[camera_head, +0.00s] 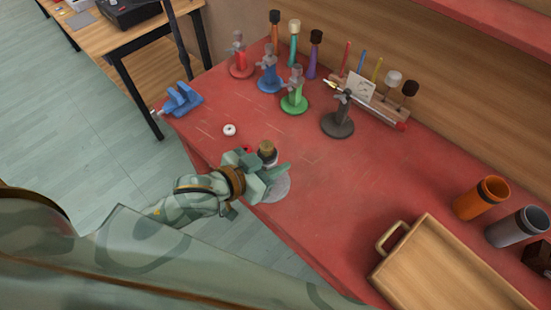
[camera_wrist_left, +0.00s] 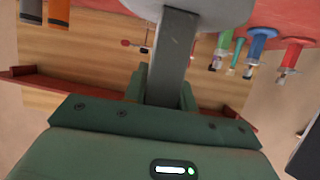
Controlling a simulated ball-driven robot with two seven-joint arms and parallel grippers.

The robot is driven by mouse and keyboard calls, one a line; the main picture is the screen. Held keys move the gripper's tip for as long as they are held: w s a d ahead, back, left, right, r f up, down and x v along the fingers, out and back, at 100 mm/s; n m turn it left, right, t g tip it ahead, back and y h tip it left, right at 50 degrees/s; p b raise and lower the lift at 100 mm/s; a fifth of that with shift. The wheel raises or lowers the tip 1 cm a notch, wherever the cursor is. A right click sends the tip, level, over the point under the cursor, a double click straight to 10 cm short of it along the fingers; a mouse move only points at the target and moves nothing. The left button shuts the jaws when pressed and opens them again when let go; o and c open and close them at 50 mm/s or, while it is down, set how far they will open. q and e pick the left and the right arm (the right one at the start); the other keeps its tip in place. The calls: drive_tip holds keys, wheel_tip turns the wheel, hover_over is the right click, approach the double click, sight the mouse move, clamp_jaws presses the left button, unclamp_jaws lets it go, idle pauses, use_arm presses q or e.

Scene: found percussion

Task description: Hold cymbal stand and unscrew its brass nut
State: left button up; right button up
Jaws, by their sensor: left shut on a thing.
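My left gripper (camera_head: 268,172) is shut on the upright grey post of a cymbal stand near the front edge of the red bench. In the left wrist view the post (camera_wrist_left: 175,55) runs between the green fingers (camera_wrist_left: 160,88), with the round grey base (camera_wrist_left: 215,8) at the top of the picture. In the head view part of the pale grey base (camera_head: 278,189) shows beside the gripper. A brass-coloured knob, seemingly the nut (camera_head: 267,149), sits above the fingers at the top of the post. The fingers hide most of the post. My right gripper is in neither view.
Small red (camera_head: 240,66), blue (camera_head: 269,78), green (camera_head: 294,102) and dark grey (camera_head: 338,123) stands are further back on the bench. A white ring (camera_head: 229,130) lies left of them. A blue vise (camera_head: 180,101) is at the corner. A wooden tray (camera_head: 450,267) is at right.

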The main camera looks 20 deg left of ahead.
use_arm(q)
clamp_jaws()
drive_tip(key=shift+s+a+f+y, duration=0.1)
drive_tip(key=shift+a+f+y, duration=0.2)
drive_tip(key=shift+a+f, duration=0.25)
drive_tip(key=w+a+r+n+t+y+b, duration=0.1)
drive_tip(key=w+a+r+n+y+b, duration=0.15)
drive_tip(key=r, duration=0.35)
drive_tip(key=w+a+r+n+t+y+b, duration=0.1)
drive_tip(key=w+a+r+n+y, duration=0.25)
drive_tip(key=r, duration=0.25)
drive_tip(key=s+d+f+m+g+h, duration=0.1)
drive_tip(key=d+f+m+g+h, duration=0.1)
drive_tip(key=d+m+h, duration=0.6)
drive_tip(key=d+g+h, duration=0.1)
drive_tip(key=d, duration=0.6)
drive_tip(key=shift+d+m+g, duration=0.25)
drive_tip(key=shift+m+g, duration=0.05)
drive_tip(key=shift+g, duration=0.1)
